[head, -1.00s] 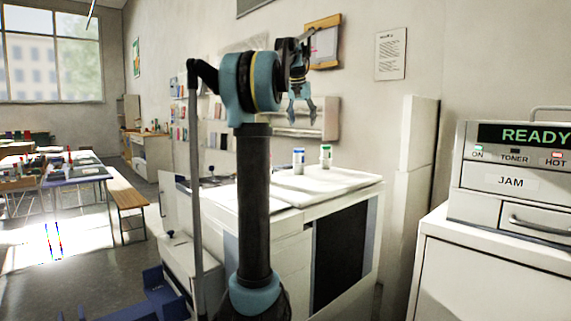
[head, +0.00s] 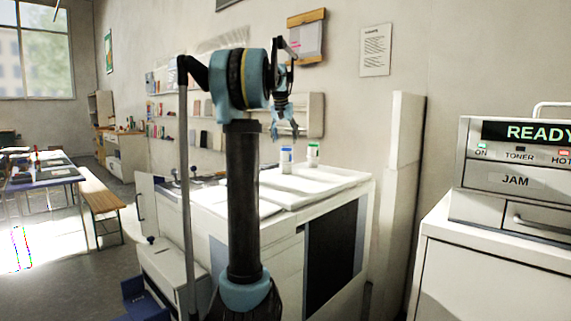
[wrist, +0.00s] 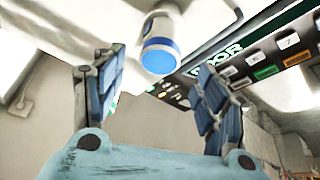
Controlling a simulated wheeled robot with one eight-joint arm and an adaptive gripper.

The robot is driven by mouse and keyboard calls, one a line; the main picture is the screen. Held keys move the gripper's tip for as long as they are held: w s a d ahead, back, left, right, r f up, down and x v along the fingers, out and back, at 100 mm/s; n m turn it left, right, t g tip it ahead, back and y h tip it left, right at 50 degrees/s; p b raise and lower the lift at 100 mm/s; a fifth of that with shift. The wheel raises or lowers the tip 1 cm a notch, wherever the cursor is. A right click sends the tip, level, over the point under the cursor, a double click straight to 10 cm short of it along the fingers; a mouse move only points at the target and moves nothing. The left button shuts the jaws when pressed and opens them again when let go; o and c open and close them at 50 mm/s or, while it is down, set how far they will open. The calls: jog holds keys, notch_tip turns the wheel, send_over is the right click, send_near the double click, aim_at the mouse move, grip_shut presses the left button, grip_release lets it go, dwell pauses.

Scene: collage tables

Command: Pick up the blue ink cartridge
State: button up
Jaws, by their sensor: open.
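The blue ink cartridge (head: 286,158) is a small white cylinder with a blue cap. It stands upright on the white top of the copier-like machine (head: 335,180) in the head view. In the wrist view the cartridge (wrist: 162,32) shows with its blue end towards me, at the top between the fingertips. My gripper (head: 285,133) is open and points down just above the cartridge in the head view. Its two fingers (wrist: 162,62) are spread wide in the wrist view. They look apart from the cartridge, and nothing is held.
A white cartridge with a green cap (head: 313,151) stands close to the right of the blue one. A printer (head: 515,180) on a white cabinet is at right. A bench (head: 98,198) and table are at left.

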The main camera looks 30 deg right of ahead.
aim_at(286, 151)
jog(key=shift+s+x, duration=0.2)
jog(key=shift+x, duration=3.5)
jog(key=shift+a+f, duration=0.1)
jog(key=shift+a, duration=0.1)
jog(key=c, duration=1.2)
